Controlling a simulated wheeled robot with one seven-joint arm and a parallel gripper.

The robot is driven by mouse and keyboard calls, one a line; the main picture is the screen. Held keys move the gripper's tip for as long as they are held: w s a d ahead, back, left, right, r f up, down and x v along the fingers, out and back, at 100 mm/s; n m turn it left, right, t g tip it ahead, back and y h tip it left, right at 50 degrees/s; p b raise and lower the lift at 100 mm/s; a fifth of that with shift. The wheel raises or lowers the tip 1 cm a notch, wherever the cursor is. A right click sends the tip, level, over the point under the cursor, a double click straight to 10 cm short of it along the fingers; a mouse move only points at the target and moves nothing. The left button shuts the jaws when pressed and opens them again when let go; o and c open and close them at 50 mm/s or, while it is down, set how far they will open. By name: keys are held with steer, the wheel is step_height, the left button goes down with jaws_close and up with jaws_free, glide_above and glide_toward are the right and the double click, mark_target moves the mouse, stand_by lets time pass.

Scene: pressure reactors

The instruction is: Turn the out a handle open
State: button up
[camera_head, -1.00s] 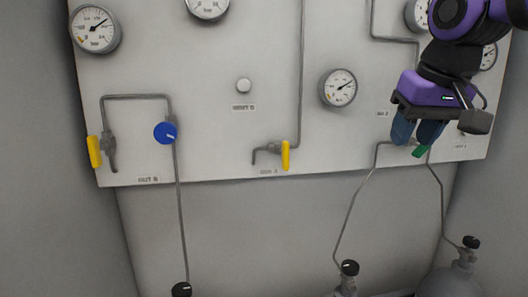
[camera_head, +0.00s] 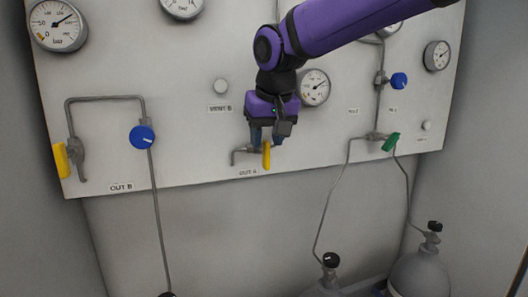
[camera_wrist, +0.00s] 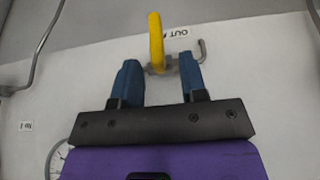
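The out A handle (camera_head: 266,156) is a yellow lever on a grey pipe valve, just right of and above the "OUT A" label (camera_head: 248,172) on the panel. It hangs roughly vertically in the head view. My gripper (camera_head: 263,137) is right at its upper end. In the wrist view the yellow handle (camera_wrist: 156,42) stands beyond the fingertips, with its valve end between them. My gripper (camera_wrist: 159,75) has its two blue fingers apart, with gaps on both sides of the handle. The valve body is partly hidden by the fingers.
A second yellow handle (camera_head: 61,160) is at the "OUT B" pipe on the left. A blue knob (camera_head: 142,137) is beside it. A green handle (camera_head: 391,142) and another blue knob (camera_head: 399,81) are at the right. Gas cylinders (camera_head: 418,275) stand below. The panel below "OUT A" is clear.

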mark_target(267, 141)
steer(key=shift+x, duration=2.05)
jaws_close()
